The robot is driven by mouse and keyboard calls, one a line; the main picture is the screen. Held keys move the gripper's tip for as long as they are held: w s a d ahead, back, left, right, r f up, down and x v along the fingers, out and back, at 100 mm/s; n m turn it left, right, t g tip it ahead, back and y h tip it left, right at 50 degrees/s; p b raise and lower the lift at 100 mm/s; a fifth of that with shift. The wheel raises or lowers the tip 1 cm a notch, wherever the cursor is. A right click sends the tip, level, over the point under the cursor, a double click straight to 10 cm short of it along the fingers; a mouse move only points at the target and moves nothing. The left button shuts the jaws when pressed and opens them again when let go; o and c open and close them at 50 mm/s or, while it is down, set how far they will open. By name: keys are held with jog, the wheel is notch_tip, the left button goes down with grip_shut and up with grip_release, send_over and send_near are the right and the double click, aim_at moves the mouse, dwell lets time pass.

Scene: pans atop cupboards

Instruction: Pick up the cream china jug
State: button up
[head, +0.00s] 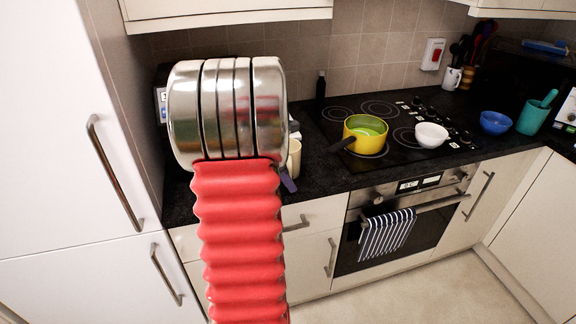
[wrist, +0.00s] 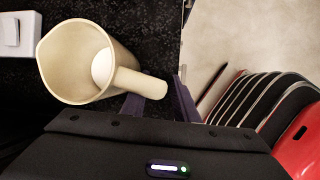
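The cream china jug (wrist: 72,62) shows in the wrist view at the upper left, its open mouth and pale inside visible. Its handle (wrist: 140,84) points right, toward my gripper (wrist: 164,104). My gripper's two purple fingers are apart, with a gap between them. The handle's end lies at this gap and overlaps the left finger in the picture; I cannot tell if they touch. In the head view, a strip of the jug (head: 294,158) shows right of my arm, on the black worktop. My arm hides the rest. One purple fingertip (head: 288,183) shows just below the jug.
A yellow pan (head: 365,133) and a white bowl (head: 431,135) stand on the hob to the right. A blue bowl (head: 495,122) and a teal cup (head: 533,117) are farther right. A dark bottle (head: 320,86) stands behind. A tall white cupboard (head: 60,130) bounds the left.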

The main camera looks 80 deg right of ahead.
grip_shut()
dwell(0.3)
dwell(0.3)
notch_tip(320, 180, up, 10)
jog(key=shift+r, duration=0.1)
dwell(0.4)
dwell(0.5)
